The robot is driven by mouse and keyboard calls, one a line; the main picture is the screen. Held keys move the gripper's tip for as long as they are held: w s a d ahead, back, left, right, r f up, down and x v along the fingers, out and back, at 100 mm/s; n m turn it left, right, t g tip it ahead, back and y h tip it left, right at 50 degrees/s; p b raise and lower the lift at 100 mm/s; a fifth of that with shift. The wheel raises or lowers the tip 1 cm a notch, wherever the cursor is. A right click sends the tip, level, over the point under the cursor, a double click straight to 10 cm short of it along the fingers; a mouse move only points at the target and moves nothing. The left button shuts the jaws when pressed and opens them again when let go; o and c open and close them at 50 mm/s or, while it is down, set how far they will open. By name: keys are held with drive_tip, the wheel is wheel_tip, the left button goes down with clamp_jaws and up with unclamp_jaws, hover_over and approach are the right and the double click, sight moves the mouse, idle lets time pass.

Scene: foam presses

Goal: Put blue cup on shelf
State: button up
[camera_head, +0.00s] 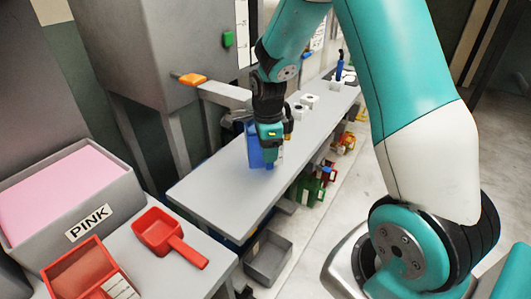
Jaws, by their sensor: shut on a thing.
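A blue cup (256,158) is at my gripper (267,146), over the long grey bench. My gripper points down and is shut on the cup. The cup's upper part is partly hidden by the gripper. I cannot tell whether its base touches the bench or hangs just above it. Below the bench on the right, a lower shelf level (285,205) shows, with green and red containers (311,190) and yellow and orange items (344,142) on or beside it.
The long grey bench (215,195) is bare at its near end. White blocks (309,101) stand farther back. A grey bin (268,258) is below. Grey machine housing (150,50) stands behind.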

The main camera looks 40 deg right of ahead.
drive_tip(key=shift+w+a, duration=0.15)
drive_tip(key=shift+w, duration=0.1)
drive_tip(key=shift+f+p, duration=0.45)
drive_tip(key=shift+f, duration=1.3)
drive_tip(key=shift+f, duration=0.2)
drive_tip(key=o, duration=0.9)
drive_tip(key=shift+o, duration=0.2)
drive_tip(key=shift+r, duration=0.1)
